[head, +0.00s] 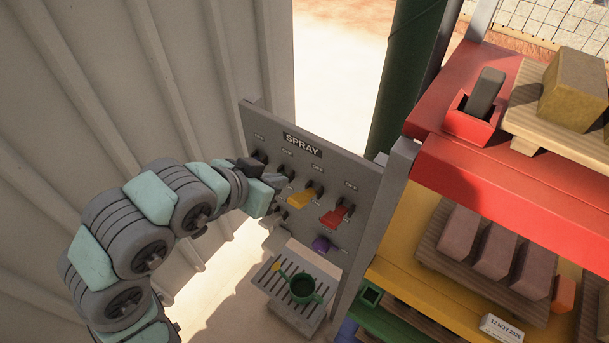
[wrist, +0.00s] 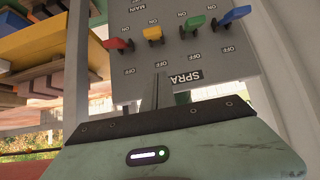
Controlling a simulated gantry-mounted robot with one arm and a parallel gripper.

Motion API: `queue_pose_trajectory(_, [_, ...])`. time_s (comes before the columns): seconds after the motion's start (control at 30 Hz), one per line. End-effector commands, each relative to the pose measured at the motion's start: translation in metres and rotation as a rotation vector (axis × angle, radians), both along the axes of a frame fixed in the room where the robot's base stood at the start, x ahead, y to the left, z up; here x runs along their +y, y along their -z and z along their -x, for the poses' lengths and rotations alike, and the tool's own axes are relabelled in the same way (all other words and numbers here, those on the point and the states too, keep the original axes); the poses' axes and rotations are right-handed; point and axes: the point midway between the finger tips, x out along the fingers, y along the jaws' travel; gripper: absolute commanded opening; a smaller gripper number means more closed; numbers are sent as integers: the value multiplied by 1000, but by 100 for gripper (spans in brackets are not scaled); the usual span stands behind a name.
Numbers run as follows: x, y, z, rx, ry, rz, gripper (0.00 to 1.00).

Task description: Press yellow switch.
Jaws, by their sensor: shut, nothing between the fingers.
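The yellow switch (head: 299,198) is a lever on the grey upright panel (head: 362,180). In the wrist view, which shows the panel upside down, the yellow switch (wrist: 153,33) sits between the red and green levers. My gripper (head: 281,183) is in front of the panel, just left of the yellow switch in the head view. Its fingers are shut and empty. In the wrist view the fingertips (wrist: 161,70) point at the panel beside the SPRAY label, with the yellow switch above them in the picture and a gap between. My gripper hides part of the panel in the head view.
The red switch (head: 335,215) and purple switch (head: 322,244) are close by. The green switch (wrist: 197,22) and blue switch (wrist: 235,14) show in the wrist view. Colored shelves (head: 440,160) stand right.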

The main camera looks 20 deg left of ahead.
Motion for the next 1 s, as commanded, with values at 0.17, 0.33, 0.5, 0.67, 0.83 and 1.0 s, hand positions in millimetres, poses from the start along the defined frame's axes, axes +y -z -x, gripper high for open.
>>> queue_pose_trajectory(0.17, [0,0,0,0,0,0,0])
queue_pose_trajectory(0.33, [-1,1,-2,-1,1,1,0])
queue_pose_trajectory(0.5, [-5,12,-15,-1,3,3,0])
queue_pose_trajectory(0.67, [-10,31,-34,4,3,5,0])
queue_pose_trajectory(0.83, [-15,51,-56,4,3,2,0])
queue_pose_trajectory(1.0, [-17,72,-72,6,-1,2,0])
